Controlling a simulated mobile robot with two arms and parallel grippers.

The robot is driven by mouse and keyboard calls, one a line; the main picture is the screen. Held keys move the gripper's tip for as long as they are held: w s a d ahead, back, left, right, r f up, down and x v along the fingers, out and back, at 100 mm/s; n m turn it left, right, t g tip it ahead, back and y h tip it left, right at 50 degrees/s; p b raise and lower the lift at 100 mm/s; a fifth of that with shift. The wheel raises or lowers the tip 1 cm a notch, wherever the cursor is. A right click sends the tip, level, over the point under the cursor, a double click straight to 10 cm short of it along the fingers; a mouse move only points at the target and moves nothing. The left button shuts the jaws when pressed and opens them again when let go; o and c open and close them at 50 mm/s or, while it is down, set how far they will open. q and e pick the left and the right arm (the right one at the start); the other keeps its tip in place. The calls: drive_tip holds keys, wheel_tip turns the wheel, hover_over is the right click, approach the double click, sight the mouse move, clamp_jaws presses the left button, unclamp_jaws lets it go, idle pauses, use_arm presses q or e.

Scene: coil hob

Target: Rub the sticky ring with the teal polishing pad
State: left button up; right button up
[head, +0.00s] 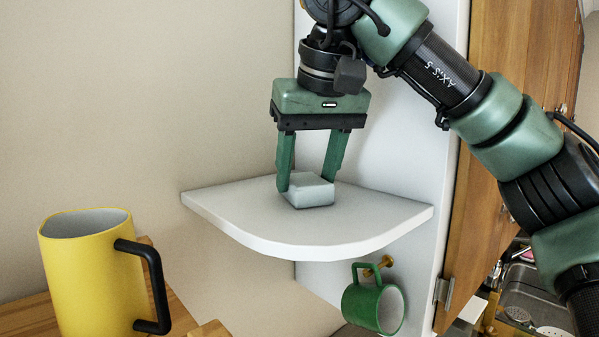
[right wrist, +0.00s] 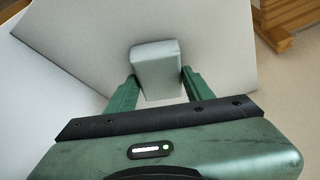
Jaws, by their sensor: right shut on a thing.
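A pale grey-teal block (head: 311,194), which looks like the polishing pad, is at the white corner shelf (head: 370,225). My right gripper (head: 306,183) points down from above and is shut on the block, one finger on each side. The right wrist view shows the block (right wrist: 156,66) between the green fingertips (right wrist: 159,80). The block seems to touch the shelf top, but I cannot tell if it is slightly lifted. I see no sticky ring in either view. My left gripper is not in view.
A yellow mug (head: 90,275) with a black handle stands at the lower left on a wooden surface. A green mug (head: 373,305) hangs from a peg under the shelf. Wooden cabinet doors (head: 468,220) are to the right. The rest of the shelf top is clear.

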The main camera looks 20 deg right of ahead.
drive_tip(key=shift+w+d, duration=0.3)
drive_tip(key=shift+d, duration=0.65)
drive_tip(key=shift+s+a, duration=0.1)
drive_tip(key=shift+a, duration=0.1)
drive_tip(key=shift+s+a+f, duration=0.1)
drive_tip(key=shift+s+a, duration=0.2)
drive_tip(key=shift+a, duration=0.45)
drive_tip(key=shift+s+a, duration=0.25)
drive_tip(key=shift+a, duration=0.55)
drive_tip(key=shift+s+a+f, duration=0.1)
drive_tip(key=shift+s+a, duration=0.2)
drive_tip(key=shift+a, duration=0.45)
drive_tip(key=shift+s+a+r, duration=0.1)
drive_tip(key=shift+s+a, duration=0.15)
drive_tip(key=shift+a, duration=0.5)
drive_tip(key=shift+s+a+r, duration=0.1)
drive_tip(key=shift+s+a, duration=0.1)
drive_tip(key=shift+a, duration=0.5)
drive_tip(key=shift+s+a+r, duration=0.1)
drive_tip(key=shift+s+a, duration=0.15)
drive_tip(key=shift+a, duration=0.5)
drive_tip(key=shift+d+r, duration=0.15)
drive_tip(key=shift+r, duration=0.25)
wheel_tip(320, 180, up, 4)
drive_tip(key=shift+r, duration=0.6)
